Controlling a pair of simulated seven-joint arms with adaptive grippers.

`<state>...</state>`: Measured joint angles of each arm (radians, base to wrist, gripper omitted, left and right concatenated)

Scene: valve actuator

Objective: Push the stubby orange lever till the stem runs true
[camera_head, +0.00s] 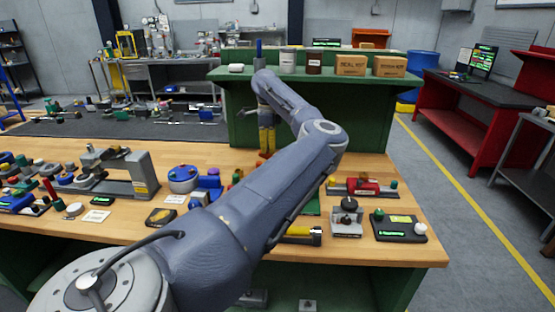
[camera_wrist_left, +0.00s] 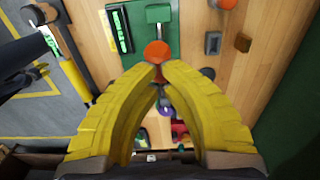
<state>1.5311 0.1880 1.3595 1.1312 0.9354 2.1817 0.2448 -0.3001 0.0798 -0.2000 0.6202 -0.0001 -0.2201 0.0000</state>
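My left gripper (camera_head: 266,148) points down over the back of the wooden bench in the head view. In the left wrist view its yellow fingers (camera_wrist_left: 160,74) converge, and their tips look closed together with nothing clearly held. A round orange knob (camera_wrist_left: 157,50), possibly the end of the stubby orange lever, shows right at the fingertips. I cannot tell whether they touch it. A red part (camera_wrist_left: 159,78) shows just behind the tips. A green block (camera_wrist_left: 159,13) lies beyond the knob. The stem cannot be made out; my arm hides much of this area in the head view. My right gripper is not in view.
Another orange round part (camera_wrist_left: 222,4) is at the wrist view's top edge. A grey C-shaped frame (camera_head: 138,172), a blue round part (camera_head: 183,177), a black knob unit (camera_head: 348,215) and a dark panel (camera_head: 398,228) stand on the bench. A green shelf (camera_head: 225,115) rises behind.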

